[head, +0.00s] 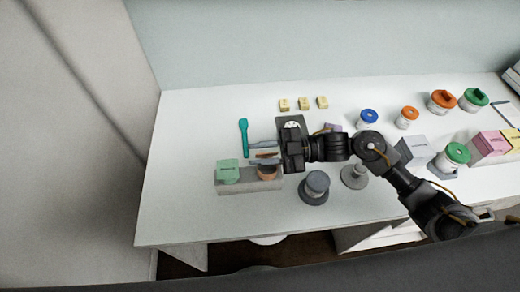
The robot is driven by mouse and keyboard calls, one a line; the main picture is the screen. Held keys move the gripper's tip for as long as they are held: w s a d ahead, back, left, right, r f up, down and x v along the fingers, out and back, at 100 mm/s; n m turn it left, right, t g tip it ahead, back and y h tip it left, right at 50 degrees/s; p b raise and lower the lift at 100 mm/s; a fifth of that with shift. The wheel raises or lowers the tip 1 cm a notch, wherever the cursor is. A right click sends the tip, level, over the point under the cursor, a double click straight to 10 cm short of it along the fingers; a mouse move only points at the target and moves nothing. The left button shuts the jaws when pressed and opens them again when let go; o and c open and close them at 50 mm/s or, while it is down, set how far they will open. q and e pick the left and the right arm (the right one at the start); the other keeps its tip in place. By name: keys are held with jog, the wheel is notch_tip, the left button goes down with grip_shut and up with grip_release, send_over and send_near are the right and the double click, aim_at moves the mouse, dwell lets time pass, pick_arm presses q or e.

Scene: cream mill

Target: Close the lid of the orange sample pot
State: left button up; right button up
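An orange-brown sample pot (268,174) sits in the right part of a grey block (240,187) near the table's front left. Part of it is hidden by my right gripper, and I cannot tell its lid's angle for certain. A small orange-brown edge shows between the fingers. My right gripper (261,154) reaches in from the right, just above and behind the pot, fingers pointing left. Its two fingers stand apart; contact with the pot or lid cannot be made out. My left gripper is not in view.
A green pot (228,172) sits in the block's left part. A teal tool (244,138) lies behind it. A grey round weight-like piece (316,186) stands right of the block. Several lidded jars, a grey box (412,150) and pink boxes (489,147) fill the right. The left front table is clear.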

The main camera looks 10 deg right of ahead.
grip_shut()
jog(key=shift+s+f+n+b, duration=0.25)
jog(key=shift+n+b, duration=0.25)
jog(key=shift+b, duration=0.3)
jog(key=n+b, duration=0.1)
jog(key=b, duration=0.1)
jog(key=s+f+n+b, duration=0.1)
jog(key=n+b, duration=0.2)
jog(key=b, duration=0.1)
jog(key=shift+s+f+n+b, duration=0.35)
jog(key=shift+f+n+b, duration=0.05)
jog(key=shift+s+n+b, duration=0.15)
jog(key=shift+n+b, duration=0.55)
jog(key=shift+b, duration=0.2)
jog(key=shift+c, duration=2.2)
grip_release()
